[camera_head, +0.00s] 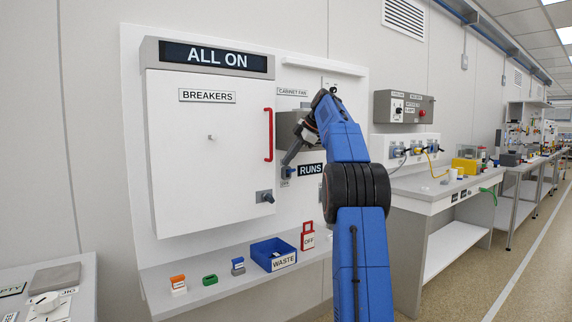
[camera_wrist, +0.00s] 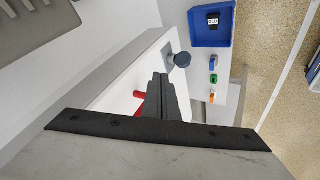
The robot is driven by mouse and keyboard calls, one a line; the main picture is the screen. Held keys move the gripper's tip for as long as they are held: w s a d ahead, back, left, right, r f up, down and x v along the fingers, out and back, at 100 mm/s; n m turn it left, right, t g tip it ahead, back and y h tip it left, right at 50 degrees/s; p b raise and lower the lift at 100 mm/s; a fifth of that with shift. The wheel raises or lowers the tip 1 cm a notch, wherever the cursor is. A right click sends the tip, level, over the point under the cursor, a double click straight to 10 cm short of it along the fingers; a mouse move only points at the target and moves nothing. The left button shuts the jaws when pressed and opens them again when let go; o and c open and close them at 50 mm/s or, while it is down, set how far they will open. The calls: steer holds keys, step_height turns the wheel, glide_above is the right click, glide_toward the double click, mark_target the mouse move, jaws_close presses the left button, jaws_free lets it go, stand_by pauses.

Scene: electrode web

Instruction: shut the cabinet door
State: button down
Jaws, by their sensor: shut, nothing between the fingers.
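The white cabinet door (camera_head: 200,150), labelled BREAKERS, sits under a dark ALL ON display (camera_head: 215,56). It looks closed or nearly so; I cannot tell whether it is fully flush. Its red handle (camera_head: 268,135) runs upright near the right edge, with a dark knob (camera_head: 265,197) below. My gripper (camera_head: 286,170) is shut and empty, just right of the door edge and handle. In the wrist view, my gripper's fingers (camera_wrist: 160,78) point towards the white door (camera_wrist: 125,92), with the handle (camera_wrist: 138,94) partly behind them and the knob (camera_wrist: 182,60) to their upper right.
A shelf below the cabinet holds a blue WASTE bin (camera_head: 272,254), a red OFF tag (camera_head: 308,236) and small orange (camera_head: 178,283), green (camera_head: 210,280) and blue (camera_head: 238,266) pieces. A grey box (camera_head: 287,130) is behind my wrist. A workbench (camera_head: 440,180) stands to the right.

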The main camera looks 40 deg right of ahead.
steer(key=d+v, duration=0.1)
steer(key=v, duration=0.6)
steer(key=shift+w, duration=0.25)
steer(key=shift+a, duration=0.1)
